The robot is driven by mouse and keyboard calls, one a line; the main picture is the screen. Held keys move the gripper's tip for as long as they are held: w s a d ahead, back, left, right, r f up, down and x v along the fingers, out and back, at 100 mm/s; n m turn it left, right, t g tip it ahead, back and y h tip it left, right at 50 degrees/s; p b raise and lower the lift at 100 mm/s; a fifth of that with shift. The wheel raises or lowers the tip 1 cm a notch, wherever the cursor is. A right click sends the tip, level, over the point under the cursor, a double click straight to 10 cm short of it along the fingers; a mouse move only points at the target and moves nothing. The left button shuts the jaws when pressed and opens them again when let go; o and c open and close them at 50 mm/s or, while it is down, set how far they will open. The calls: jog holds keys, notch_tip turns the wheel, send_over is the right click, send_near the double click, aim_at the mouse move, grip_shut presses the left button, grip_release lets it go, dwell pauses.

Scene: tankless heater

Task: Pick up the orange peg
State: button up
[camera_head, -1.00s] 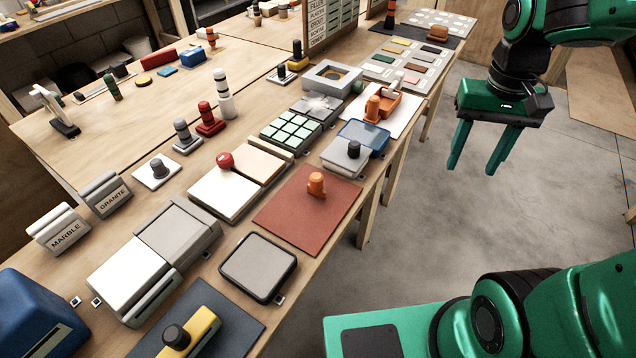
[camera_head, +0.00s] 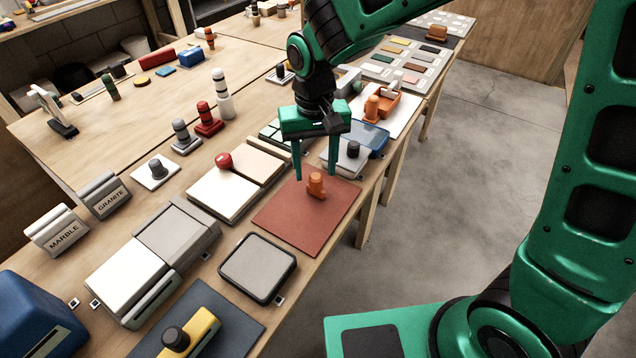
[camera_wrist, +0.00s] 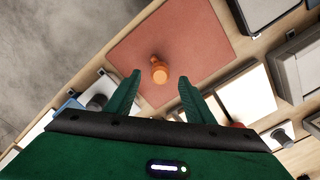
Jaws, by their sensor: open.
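The orange peg (camera_head: 316,185) stands upright on a reddish-brown mat (camera_head: 300,222) on the workbench. It also shows in the wrist view (camera_wrist: 159,71), a little beyond the fingertips and between their lines. My gripper (camera_head: 315,176) is open and empty, with both green fingers pointing down. In the head view the fingertips appear just behind and above the peg. In the wrist view the fingers (camera_wrist: 156,82) stand apart on either side with a gap to the peg. I see no contact with it.
A white and beige board with a red knob (camera_head: 224,161) lies left of the mat. A grey square pad (camera_head: 258,267) lies in front. A grey block with a dark knob (camera_head: 347,158) and a blue tray (camera_head: 366,136) stand behind. Another orange piece (camera_head: 372,108) sits farther back.

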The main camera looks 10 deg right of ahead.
aim_at(316, 176)
jog(key=shift+s+d+f, duration=0.1)
jog(key=shift+f, duration=1.35)
jog(key=shift+s+f, duration=0.1)
jog(key=shift+f, duration=1.3)
jog(key=shift+c, duration=0.7)
grip_shut()
jog(key=shift+r, duration=0.1)
